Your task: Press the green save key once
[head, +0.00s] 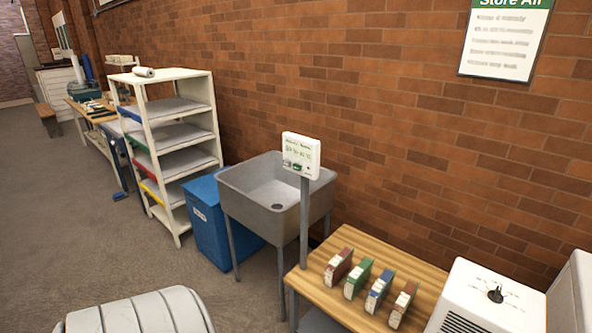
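A white panel (301,150) with a small display and lines of text stands on a grey post at the left end of the wooden table. A small green key (296,167) shows low on its face, with a dark key beside it. The lettering is too small to read. Neither of my grippers is in view.
Several small boxes, red, green (358,279), blue (379,291) and brown, stand in a row on the wooden table (346,240). A white appliance (488,299) is at right. A grey sink (275,190), blue bin (208,220) and white shelf (172,140) stand left. Open floor lies further left.

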